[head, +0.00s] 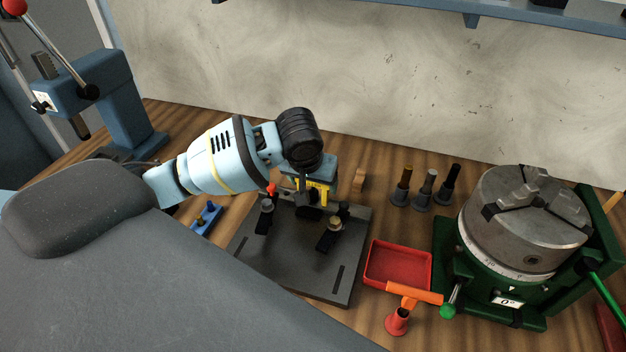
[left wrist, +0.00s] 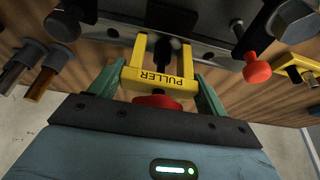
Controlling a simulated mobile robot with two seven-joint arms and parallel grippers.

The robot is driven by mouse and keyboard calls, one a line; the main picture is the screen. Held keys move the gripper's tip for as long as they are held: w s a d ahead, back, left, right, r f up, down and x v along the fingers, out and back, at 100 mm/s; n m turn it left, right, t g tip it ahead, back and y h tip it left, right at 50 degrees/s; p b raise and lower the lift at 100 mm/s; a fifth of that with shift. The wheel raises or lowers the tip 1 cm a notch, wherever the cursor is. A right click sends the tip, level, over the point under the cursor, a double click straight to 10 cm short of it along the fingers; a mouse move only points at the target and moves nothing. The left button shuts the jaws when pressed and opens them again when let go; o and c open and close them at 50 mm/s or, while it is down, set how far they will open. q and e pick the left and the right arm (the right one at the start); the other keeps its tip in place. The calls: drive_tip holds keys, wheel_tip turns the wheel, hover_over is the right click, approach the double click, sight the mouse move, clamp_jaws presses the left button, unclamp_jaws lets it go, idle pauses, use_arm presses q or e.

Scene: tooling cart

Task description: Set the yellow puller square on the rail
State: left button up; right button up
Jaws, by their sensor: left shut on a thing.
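The yellow puller (left wrist: 160,80), marked PULLER, sits between the two green fingers of my left gripper (left wrist: 158,92), with a red part under it. In the head view the puller (head: 322,190) shows only partly below my left gripper (head: 313,182), at the back edge of a dark fixture plate (head: 292,265). A dark rounded part shows between the puller's legs in the left wrist view. I cannot clearly pick out the rail or tell whether the puller touches it. My right gripper is not in view.
Dark clamps (head: 331,236) stand on the plate near the gripper. A red knob (left wrist: 257,70) is close beside the right finger. A red tray (head: 398,265), an orange-handled tool (head: 414,294) and a green-based chuck (head: 525,222) stand to the right. A blue press (head: 120,100) stands at left.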

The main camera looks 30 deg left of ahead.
use_arm(q)
drive_tip(key=shift+r, duration=0.1)
drive_tip(key=o, duration=1.3)
drive_tip(key=shift+o, duration=0.7)
drive_tip(key=shift+r, duration=2.95)
drive_tip(key=shift+s+f, duration=0.1)
